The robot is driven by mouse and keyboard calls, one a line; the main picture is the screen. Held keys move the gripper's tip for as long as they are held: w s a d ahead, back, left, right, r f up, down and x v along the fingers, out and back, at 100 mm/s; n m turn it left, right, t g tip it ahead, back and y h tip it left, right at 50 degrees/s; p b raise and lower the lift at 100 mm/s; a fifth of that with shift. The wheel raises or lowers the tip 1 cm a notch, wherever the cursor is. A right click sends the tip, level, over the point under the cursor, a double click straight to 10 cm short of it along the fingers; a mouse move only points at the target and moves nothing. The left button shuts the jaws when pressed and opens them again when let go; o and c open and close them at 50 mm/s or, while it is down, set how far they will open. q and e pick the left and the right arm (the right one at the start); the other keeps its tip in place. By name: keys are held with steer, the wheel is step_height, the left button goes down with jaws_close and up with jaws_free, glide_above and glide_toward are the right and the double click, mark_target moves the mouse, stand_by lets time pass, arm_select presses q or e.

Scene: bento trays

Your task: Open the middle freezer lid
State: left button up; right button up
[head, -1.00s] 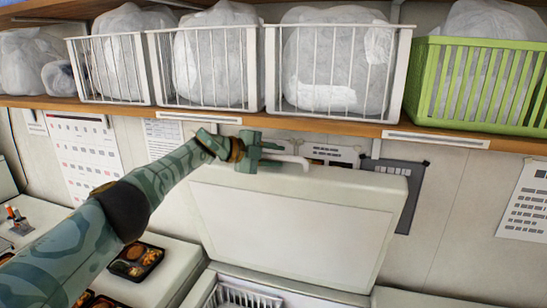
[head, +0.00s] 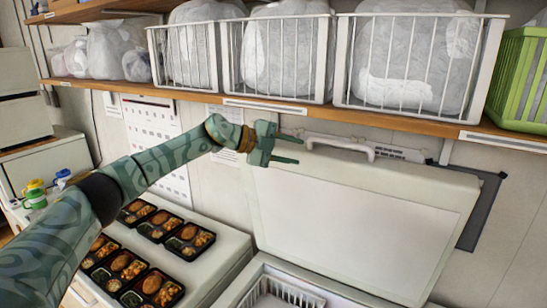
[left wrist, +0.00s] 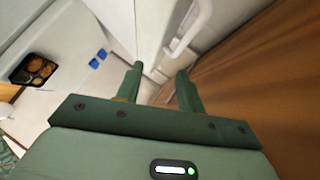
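The middle freezer lid (head: 350,225) stands raised, tilted back close to the wall, with its pale inner panel facing me. Its white handle (head: 340,146) runs along the top edge. The freezer opening below shows a white wire basket (head: 290,292). My left gripper (head: 292,151) is open and empty, just left of the handle and apart from it. In the left wrist view the gripper (left wrist: 160,80) has its fingers spread, with the handle (left wrist: 190,30) beyond them. My right gripper is out of view.
A wooden shelf (head: 215,96) with wire baskets and a green basket (head: 522,85) runs just above the gripper. Several bento trays (head: 190,240) lie on the closed lid at left (head: 215,262).

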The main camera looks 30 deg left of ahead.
arm_select(q)
steer(key=s+a, duration=0.3)
steer(key=shift+a+b, duration=0.15)
steer(key=shift+b, duration=0.2)
